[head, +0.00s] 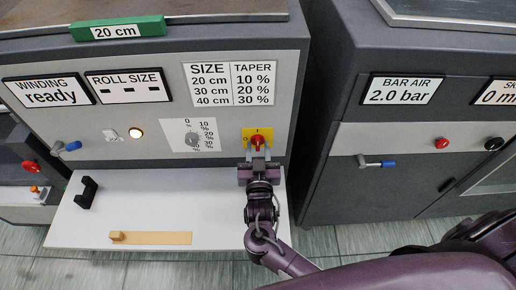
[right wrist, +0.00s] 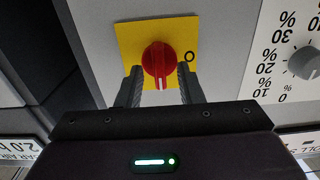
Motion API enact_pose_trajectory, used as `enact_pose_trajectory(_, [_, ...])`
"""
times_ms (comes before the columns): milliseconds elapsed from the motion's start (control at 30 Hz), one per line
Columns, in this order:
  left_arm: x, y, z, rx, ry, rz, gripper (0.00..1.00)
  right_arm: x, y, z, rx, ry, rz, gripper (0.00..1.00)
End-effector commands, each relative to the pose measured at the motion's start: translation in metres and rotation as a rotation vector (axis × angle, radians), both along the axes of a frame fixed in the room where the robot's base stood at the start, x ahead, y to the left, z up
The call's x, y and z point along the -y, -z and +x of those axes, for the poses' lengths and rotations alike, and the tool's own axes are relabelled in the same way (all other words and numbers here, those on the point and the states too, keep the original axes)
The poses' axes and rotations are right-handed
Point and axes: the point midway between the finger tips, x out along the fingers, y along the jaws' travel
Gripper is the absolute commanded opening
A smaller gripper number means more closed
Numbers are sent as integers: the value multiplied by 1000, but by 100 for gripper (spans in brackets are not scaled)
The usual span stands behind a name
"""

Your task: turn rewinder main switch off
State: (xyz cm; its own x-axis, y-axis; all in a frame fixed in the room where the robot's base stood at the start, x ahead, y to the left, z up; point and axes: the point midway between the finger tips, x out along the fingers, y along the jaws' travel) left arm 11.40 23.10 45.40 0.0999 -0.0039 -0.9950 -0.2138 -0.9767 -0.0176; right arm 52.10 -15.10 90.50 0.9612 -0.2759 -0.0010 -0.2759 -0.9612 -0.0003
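The rewinder main switch is a red rotary knob (head: 258,142) on a yellow plate (head: 248,133), with "I" at the top and "0" at the left in the head view. In the right wrist view, which is upside down, the red knob (right wrist: 158,60) has its white mark pointing down, toward the "I" side. My right gripper (head: 258,163) is just below and in front of the knob. In the wrist view its two fingers (right wrist: 160,84) are apart, one on each side of the knob, with small gaps showing. My left gripper is not in view.
A taper dial (head: 192,139) is left of the switch. A white shelf (head: 150,205) with a black handle (head: 86,192) and a tan strip (head: 150,238) juts out below.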

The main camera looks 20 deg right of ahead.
Motion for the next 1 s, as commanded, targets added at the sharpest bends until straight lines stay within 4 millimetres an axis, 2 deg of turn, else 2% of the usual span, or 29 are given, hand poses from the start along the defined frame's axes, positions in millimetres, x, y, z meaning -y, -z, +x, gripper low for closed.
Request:
enact_pose_trajectory(133, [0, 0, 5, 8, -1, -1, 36, 0, 0, 0, 0, 0, 0, 32])
enact_pose_trajectory(300, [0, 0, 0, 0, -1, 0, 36, 0, 0, 0, 0, 0, 0, 10])
enact_pose_trajectory(400, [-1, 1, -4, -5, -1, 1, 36, 0, 0, 0, 0, 0, 0, 0])
enact_pose_trajectory(767, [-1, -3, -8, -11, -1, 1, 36, 0, -1, 0, -9, 0, -34, 0])
enact_pose_trajectory(1000, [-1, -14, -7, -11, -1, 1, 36, -1, -3, 0, -47, 0, -163, 0])
